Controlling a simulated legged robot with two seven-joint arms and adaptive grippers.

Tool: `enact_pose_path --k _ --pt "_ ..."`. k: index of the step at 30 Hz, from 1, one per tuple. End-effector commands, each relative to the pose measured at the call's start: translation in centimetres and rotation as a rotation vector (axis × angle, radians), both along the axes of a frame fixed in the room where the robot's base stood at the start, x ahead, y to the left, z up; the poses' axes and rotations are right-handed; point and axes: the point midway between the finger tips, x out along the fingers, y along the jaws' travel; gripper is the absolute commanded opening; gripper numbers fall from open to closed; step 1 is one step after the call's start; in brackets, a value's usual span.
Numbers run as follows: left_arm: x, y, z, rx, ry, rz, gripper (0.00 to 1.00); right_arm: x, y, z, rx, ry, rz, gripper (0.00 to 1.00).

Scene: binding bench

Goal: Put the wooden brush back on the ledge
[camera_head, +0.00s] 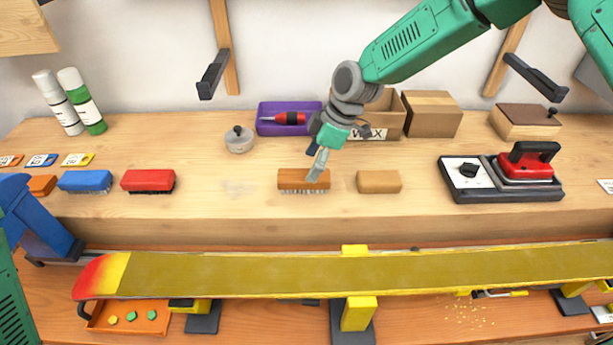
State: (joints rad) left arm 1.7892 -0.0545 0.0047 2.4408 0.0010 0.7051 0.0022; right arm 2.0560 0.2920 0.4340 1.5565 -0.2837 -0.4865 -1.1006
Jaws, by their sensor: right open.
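The wooden brush (292,180) rests bristles down on the raised wooden ledge (225,203), near its middle. My right gripper (318,168) comes down from the upper right, and its fingertips are at the right part of the brush, overlapping it in the picture. The jaws are open; whether they touch the wood cannot be told. The gripper hides a small part of the brush. My left gripper is not in view; only a green part of my left arm shows at the lower left edge.
A tan block (379,182) stands close to the brush's right. A red brush (148,181) and a blue brush (85,181) are to the left. A lidded tin (239,140), purple tray (267,126) and wax box (386,117) stand behind.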

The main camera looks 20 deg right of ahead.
Motion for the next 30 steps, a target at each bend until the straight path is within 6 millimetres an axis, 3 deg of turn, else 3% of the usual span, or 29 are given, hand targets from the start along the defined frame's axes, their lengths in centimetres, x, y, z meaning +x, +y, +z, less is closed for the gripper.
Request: enact_pose_path --k 3,10,30 --pt "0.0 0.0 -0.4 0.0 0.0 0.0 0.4 -0.1 -1.2 2.3 0.002 -0.003 -0.003 0.64" --pt "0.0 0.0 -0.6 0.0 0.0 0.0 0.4 -0.4 -2.4 4.9 0.002 0.001 -0.002 0.64" --pt "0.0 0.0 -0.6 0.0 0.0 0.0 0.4 -0.6 -2.4 5.4 0.002 0.002 -0.001 0.64"
